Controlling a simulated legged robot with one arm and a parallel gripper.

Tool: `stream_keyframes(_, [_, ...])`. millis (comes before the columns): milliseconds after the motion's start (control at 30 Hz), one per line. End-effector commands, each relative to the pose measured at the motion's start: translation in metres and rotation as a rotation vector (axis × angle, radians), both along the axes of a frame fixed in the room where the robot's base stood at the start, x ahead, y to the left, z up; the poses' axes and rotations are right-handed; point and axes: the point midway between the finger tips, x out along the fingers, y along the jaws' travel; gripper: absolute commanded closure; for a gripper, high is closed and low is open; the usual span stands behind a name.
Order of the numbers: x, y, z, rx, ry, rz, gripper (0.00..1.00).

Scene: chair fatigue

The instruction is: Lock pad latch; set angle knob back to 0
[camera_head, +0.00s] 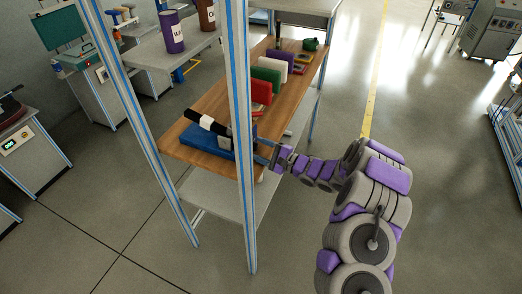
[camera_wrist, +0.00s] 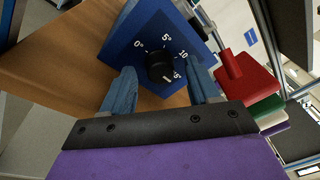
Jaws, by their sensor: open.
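A blue block (camera_head: 203,141) lies at the near end of the wooden shelf top in the head view. A black bar with a white band (camera_head: 207,124) lies over it. In the wrist view the block's blue face (camera_wrist: 140,38) carries a black round knob (camera_wrist: 160,67) with white marks 0°, 5, 10 and 15. Which mark the knob points at is not clear. My gripper (camera_wrist: 162,72) is open, its two blue fingers either side of the knob; contact cannot be told. It also shows in the head view (camera_head: 267,153) at the block's right end. I cannot identify the pad latch.
A row of red (camera_head: 261,91), green (camera_head: 266,74) and white pads stands farther along the wooden top (camera_head: 213,98). An upright metal post (camera_head: 240,130) stands in front of the shelf and partly hides the block. The floor right of my arm is clear.

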Motion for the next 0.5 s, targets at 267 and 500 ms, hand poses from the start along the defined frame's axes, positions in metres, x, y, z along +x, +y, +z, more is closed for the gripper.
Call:
stream_keyframes(267, [-0.0001,0.0002,-0.0001,-0.001,0.000,0.001,0.55])
stream_keyframes(500, [-0.0003,0.0002,-0.0004,-0.001,0.000,0.001,0.78])
